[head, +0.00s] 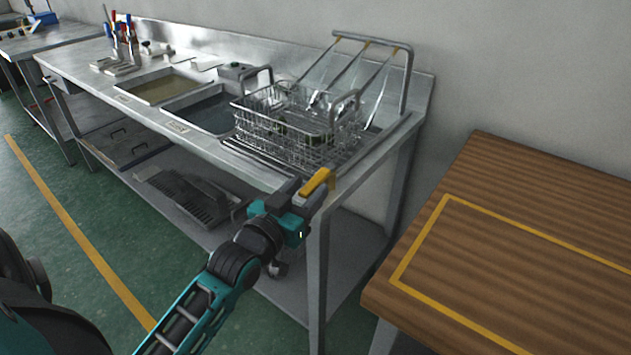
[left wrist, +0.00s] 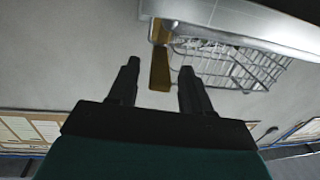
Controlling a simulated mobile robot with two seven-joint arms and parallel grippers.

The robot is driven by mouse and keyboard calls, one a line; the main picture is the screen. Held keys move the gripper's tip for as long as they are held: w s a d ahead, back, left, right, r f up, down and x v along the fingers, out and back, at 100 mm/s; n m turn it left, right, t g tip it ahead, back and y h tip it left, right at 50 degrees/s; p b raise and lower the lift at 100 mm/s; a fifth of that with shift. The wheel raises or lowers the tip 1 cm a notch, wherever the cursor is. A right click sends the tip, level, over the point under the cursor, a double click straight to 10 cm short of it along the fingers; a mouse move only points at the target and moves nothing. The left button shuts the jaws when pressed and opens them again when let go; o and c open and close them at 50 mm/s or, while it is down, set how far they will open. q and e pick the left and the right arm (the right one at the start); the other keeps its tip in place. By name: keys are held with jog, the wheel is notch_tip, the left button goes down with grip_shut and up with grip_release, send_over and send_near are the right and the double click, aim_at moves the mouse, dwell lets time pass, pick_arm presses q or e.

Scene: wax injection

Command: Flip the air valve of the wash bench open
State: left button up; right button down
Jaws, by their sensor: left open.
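The yellow lever of the air valve (head: 318,181) is at the front edge of the wash bench (head: 180,140), near its right corner. My left gripper (head: 300,192) is right at the lever in the head view, and its fingers partly blend with the dark parts there. In the left wrist view my left gripper (left wrist: 158,88) is open, and the yellow lever (left wrist: 160,70) shows between its two fingers, nearer the middle of the gap, with space on both sides. I cannot tell whether a finger touches it. My right gripper is not in view.
A wire basket (head: 290,125) stands on the bench's right end beside two sunken basins. A wooden table (head: 530,230) with a yellow outline stands to the right, across a narrow gap. A lower shelf (head: 310,270) lies under the bench. Green floor is open at the left.

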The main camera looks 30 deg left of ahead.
aim_at(327, 169)
pick_arm(q)
jog(key=shift+w, duration=1.95)
grip_shut()
